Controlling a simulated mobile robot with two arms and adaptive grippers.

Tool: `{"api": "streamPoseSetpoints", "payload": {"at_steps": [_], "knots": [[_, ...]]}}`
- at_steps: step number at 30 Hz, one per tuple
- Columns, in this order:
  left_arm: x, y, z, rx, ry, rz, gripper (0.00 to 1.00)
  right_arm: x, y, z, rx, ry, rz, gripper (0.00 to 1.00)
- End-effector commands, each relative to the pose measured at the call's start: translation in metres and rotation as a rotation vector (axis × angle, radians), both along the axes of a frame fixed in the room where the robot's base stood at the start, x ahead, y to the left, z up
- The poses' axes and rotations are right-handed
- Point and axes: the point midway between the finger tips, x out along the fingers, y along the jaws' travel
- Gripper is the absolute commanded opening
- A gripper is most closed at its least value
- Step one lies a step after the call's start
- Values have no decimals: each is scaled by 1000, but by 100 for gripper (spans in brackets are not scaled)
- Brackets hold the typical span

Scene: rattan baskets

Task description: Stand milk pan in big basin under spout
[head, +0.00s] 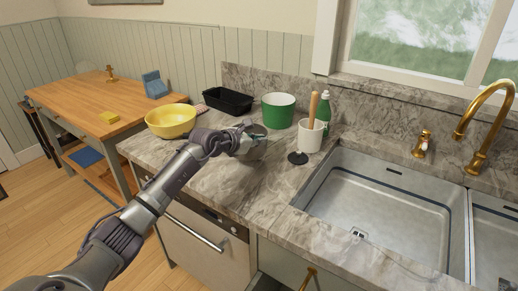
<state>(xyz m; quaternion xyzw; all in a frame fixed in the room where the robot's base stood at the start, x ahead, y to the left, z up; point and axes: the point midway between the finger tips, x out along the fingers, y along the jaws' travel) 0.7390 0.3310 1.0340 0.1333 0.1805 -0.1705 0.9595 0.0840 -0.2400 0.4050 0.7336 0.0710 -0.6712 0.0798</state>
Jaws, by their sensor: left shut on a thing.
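My left gripper (256,137) is over the marble counter, left of the sink, and shut on a grey metal thing (254,154). It appears to be the milk pan, but it is largely hidden by the gripper, and I cannot tell whether it touches the counter. The big basin (375,200) is the wide, pale sink bowl with a dark line round its wall; its visible floor is empty apart from a drain. The brass spout (487,105) arches up behind the basins, near the divider. My right gripper is not in view.
A black disc (298,157) lies between gripper and basin. Behind are a white crock (310,136) with a wooden handle, a green bottle (324,108), a green pot (278,111) and a black tray (228,100). A yellow bowl (171,121) stands left. A brass tap handle (422,145) rises behind the basin.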

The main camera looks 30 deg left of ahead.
Motion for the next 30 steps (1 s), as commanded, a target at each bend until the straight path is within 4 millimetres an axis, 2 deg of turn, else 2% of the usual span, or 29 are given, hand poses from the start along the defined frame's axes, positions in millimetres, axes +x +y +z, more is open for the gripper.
{"api": "streamPoseSetpoints", "payload": {"at_steps": [3,7,19,21,24,30], "knots": [[-1,0,-18,-3,4,1,0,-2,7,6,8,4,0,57],[0,0,-32,-1,1,1,0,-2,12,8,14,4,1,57],[0,0,-39,0,0,0,0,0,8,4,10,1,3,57],[-1,-1,-40,-1,4,0,15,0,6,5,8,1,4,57],[-1,-1,-40,-1,5,0,31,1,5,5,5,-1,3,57],[-1,-1,-40,-1,5,0,31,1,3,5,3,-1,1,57]]}}
